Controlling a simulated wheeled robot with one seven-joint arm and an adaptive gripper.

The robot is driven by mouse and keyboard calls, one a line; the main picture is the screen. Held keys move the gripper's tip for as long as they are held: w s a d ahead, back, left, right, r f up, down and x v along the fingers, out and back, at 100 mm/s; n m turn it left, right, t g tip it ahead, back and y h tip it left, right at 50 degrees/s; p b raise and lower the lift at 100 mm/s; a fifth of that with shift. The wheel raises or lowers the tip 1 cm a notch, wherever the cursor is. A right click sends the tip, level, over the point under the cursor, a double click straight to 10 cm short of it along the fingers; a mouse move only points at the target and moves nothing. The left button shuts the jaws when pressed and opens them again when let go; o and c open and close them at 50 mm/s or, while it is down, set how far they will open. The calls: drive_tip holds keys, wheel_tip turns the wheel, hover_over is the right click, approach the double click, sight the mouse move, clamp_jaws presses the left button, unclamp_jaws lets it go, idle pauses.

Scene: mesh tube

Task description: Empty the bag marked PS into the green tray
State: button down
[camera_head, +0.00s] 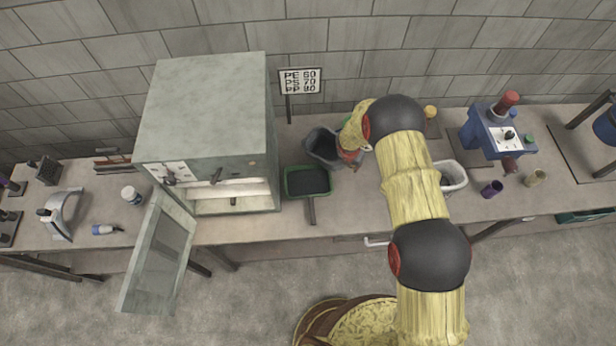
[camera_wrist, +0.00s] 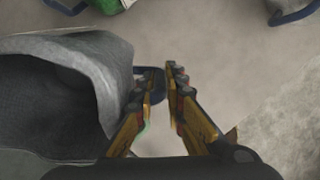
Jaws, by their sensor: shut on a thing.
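The tray has a green rim, a dark inside and a handle toward the bench's front edge. My gripper (camera_head: 352,158) is at the bag's right side. In the wrist view the bag (camera_wrist: 118,75) fills the left, and my gripper (camera_wrist: 163,88) is shut on a dark blue loop at its side, which looks like its handle. No PS mark is readable on the bag. My forearm hides part of the bench.
A pale bag (camera_head: 454,174) stands right of my arm. A grey oven (camera_head: 205,110) with its door (camera_head: 160,255) hanging open is left of the tray. A blue machine (camera_head: 492,132) and small cups (camera_head: 492,188) are at the right. A sign (camera_head: 300,81) stands behind.

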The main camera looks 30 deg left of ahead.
drive_tip(key=shift+w+r+p, duration=0.1)
drive_tip(key=shift+w+p, duration=0.05)
drive_tip(key=shift+p, duration=0.5)
drive_tip(key=shift+w+d+f+g+b, duration=0.15)
drive_tip(key=shift+f+g+b, duration=0.15)
drive_tip(key=shift+g+b, duration=0.15)
drive_tip(key=shift+w, duration=0.1)
drive_tip(key=shift+w+f+g+y, duration=0.15)
drive_tip(key=shift+g+y, duration=0.15)
drive_tip(key=shift+g, duration=0.25)
drive_tip(key=shift+w+f+g+b, duration=0.1)
drive_tip(key=shift+f+g+b, duration=0.2)
drive_tip(key=shift+b, duration=0.55)
drive_tip(key=shift+r+g, duration=0.1)
drive_tip(key=shift+g, duration=0.2)
